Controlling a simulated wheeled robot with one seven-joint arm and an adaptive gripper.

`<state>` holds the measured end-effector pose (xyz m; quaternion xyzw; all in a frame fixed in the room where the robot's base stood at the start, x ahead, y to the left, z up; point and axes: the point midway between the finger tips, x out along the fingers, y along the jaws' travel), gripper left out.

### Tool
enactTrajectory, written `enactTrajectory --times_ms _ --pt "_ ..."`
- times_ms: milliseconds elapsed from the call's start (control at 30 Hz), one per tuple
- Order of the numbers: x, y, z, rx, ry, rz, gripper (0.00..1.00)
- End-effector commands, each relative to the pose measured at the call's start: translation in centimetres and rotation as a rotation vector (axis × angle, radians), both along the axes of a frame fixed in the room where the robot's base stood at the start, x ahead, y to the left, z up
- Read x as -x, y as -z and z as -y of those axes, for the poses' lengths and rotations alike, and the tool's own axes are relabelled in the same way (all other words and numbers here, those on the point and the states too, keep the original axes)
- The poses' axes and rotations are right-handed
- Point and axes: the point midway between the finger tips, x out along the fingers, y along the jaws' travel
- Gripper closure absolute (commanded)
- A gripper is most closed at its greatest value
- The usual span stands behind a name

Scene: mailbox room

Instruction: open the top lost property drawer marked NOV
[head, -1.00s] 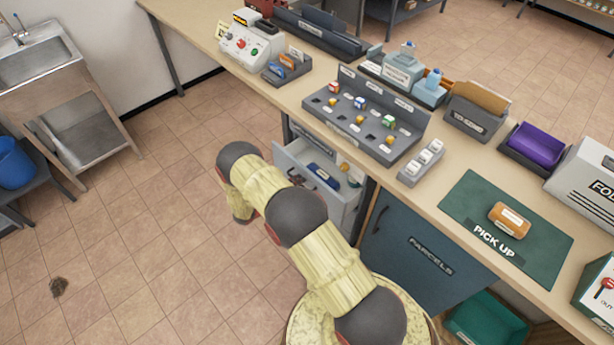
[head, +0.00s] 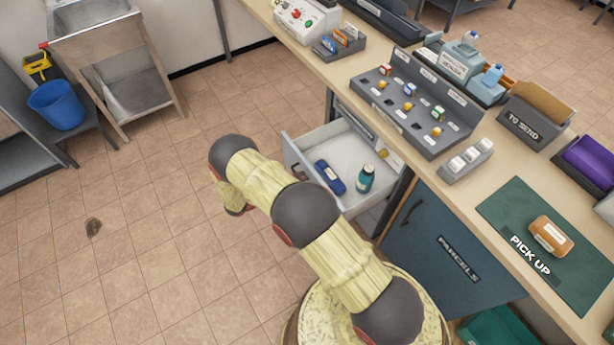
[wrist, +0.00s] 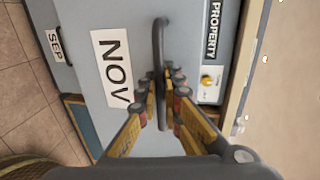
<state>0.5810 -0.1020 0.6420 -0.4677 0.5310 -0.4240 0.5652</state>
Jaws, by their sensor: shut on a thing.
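The top drawer (head: 348,150) stands pulled well out from under the counter in the head view. A blue case (head: 330,177) and a teal bottle (head: 365,180) lie or stand inside it. In the wrist view its grey front carries a white NOV label (wrist: 113,68) and a dark bar handle (wrist: 159,38). My gripper (wrist: 162,90) is shut on this handle, with fingers on both sides of it.
A SEP label (wrist: 55,45) shows beside the drawer front. The blue PARCELS cabinet (head: 425,240) stands right of the drawer. A sorting rack (head: 405,115) sits on the counter above. Floor to the left is mostly clear; a blue bucket (head: 57,105) stands far left.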

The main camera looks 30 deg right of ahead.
Motion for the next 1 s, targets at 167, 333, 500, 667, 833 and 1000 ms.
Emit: enactTrajectory --times_ms 167,333,500,667,833,1000 --pt "0.1 0.17 -0.75 -0.002 0.0 -0.001 1.0" --pt "0.12 0.15 -0.9 -0.002 0.001 -0.001 1.0" --pt "0.11 0.15 -0.9 -0.002 0.0 -0.001 1.0" --pt "0.1 0.14 -0.89 -0.003 0.0 -0.001 0.88" --pt "0.08 0.08 -0.89 -0.001 0.0 -0.001 0.78" --pt "0.06 0.04 -0.88 -0.001 0.0 0.0 0.76"
